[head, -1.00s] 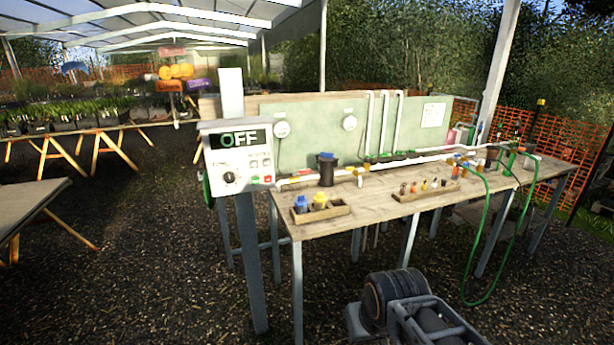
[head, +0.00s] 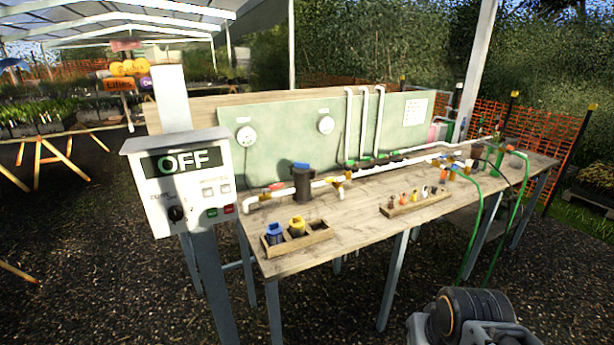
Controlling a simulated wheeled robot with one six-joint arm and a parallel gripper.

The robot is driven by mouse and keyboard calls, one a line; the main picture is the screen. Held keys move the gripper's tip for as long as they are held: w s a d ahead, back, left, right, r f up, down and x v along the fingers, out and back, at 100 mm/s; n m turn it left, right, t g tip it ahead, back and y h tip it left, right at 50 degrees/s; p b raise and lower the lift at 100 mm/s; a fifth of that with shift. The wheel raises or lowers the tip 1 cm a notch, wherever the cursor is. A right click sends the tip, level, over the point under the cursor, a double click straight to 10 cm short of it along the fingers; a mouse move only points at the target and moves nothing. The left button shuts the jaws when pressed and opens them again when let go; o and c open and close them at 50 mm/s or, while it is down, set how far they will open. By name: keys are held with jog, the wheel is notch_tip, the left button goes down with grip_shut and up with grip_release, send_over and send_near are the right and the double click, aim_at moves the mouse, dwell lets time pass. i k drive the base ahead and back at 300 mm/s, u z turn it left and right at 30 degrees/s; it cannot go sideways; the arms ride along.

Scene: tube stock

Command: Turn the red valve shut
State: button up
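A small red valve handle (head: 277,187) sits on the white pipe (head: 262,198) near the left end of the wooden workbench, left of a dark filter housing with a blue top (head: 302,182). It is too small to tell how far the valve is turned. A yellow-orange valve (head: 337,183) is on the same pipe, right of the filter. Only a part of my own arm shows at the bottom right, well in front of the bench. My gripper is not in view.
A control box (head: 181,180) reading OFF stands on a post at the bench's left front corner. A wooden tray (head: 290,243) with blue and yellow parts and a rack (head: 415,204) of small fittings lie on the bench. Green hoses (head: 481,230) hang at right. Gravel in front is clear.

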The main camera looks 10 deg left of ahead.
aim_at(276, 186)
jog(key=u, duration=0.15)
jog(key=i, duration=0.75)
jog(key=u, duration=1.35)
jog(key=i, duration=0.85)
jog(key=u, duration=0.1)
